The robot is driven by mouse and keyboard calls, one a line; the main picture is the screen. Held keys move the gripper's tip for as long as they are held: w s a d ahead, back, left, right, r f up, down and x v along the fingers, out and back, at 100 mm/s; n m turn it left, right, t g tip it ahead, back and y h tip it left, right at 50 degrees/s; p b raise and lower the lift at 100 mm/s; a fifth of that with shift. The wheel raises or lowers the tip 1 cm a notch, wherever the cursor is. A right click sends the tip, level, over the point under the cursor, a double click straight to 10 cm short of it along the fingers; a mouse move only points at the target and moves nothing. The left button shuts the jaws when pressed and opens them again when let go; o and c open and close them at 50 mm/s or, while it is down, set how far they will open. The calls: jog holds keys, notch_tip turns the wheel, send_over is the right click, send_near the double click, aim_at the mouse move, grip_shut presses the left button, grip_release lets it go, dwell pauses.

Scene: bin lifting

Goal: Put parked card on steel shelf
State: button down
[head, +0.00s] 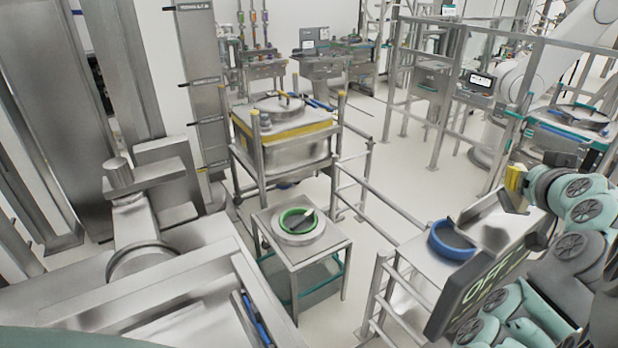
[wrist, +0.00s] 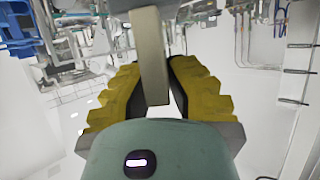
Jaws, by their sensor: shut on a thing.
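My gripper (head: 513,180), with yellow ridged finger pads, is at the right of the head view, above a steel surface with a blue ring. In the wrist view my gripper (wrist: 157,78) is shut on a thin pale grey slab, seen edge-on, which I take as the card (wrist: 153,60). In the head view a grey plate (head: 497,214) shows beside the yellow pad; its face is turned away and no writing on it is readable. I cannot tell which steel surface is the shelf; a small steel table (head: 325,242) stands at the centre.
A blue ring (head: 451,240) sits on the right steel surface. Steel rails (head: 385,228) run between; a steel vat (head: 292,150) stands behind.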

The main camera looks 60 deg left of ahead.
aim_at(518, 194)
notch_tip(518, 194, down, 2)
jog(key=p, duration=0.3)
jog(key=shift+f, duration=0.7)
jog(key=shift+f, duration=0.2)
jog(key=c, duration=1.1)
grip_release()
jog(key=shift+c, duration=0.2)
jog(key=shift+r, duration=0.15)
